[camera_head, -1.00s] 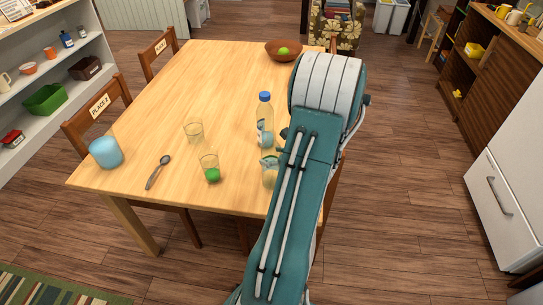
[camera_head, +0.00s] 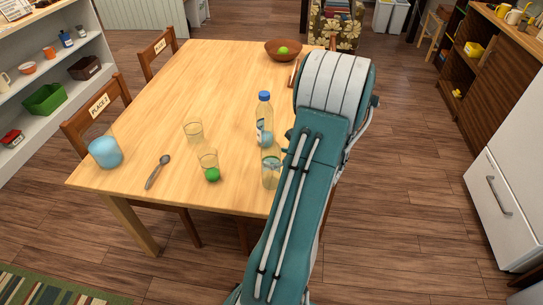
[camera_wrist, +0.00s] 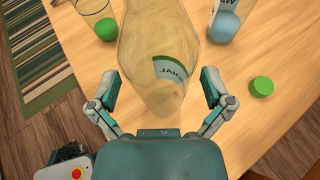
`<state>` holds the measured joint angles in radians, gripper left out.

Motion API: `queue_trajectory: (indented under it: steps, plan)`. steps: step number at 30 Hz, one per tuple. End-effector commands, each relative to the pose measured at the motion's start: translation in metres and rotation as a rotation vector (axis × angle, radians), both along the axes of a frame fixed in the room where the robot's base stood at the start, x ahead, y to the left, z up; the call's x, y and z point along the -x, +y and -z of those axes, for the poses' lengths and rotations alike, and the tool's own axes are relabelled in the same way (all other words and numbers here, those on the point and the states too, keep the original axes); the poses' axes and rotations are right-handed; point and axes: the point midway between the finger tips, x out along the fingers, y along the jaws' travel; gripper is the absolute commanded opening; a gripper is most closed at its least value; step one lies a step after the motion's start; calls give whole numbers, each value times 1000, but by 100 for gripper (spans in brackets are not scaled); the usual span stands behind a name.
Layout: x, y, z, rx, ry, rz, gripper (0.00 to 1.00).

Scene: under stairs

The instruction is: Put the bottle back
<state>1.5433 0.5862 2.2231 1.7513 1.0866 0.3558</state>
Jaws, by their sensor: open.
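A clear bottle with a green and white label (camera_wrist: 168,68) lies between my fingers in the wrist view; a clear vessel (camera_head: 270,170), probably the same one, is partly hidden by my arm at the table's near right. My gripper (camera_wrist: 160,85) is open, a finger on either side of the bottle, with gaps visible. A second clear bottle with a blue cap (camera_head: 264,120) stands upright behind it; its lower part with something blue (camera_wrist: 223,22) shows in the wrist view. My gripper is hidden in the head view.
On the wooden table (camera_head: 140,165) are two glasses, one (camera_head: 208,163) with a green ball, a spoon (camera_head: 157,172), a blue cup (camera_head: 105,152) and a brown bowl (camera_head: 275,52). Shelves (camera_head: 75,50) stand left.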

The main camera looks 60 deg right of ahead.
Motion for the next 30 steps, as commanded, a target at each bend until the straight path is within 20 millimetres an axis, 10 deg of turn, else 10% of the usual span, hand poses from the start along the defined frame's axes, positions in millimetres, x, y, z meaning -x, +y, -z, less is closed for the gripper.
queue_trajectory:
  steps: [15, 25, 30]
  plan:
    - [83, 25, -37, 2, 0, 4, 100]
    - [86, 29, -40, 3, 2, -7, 100]
    - [49, 49, -54, 69, 56, -172, 100]
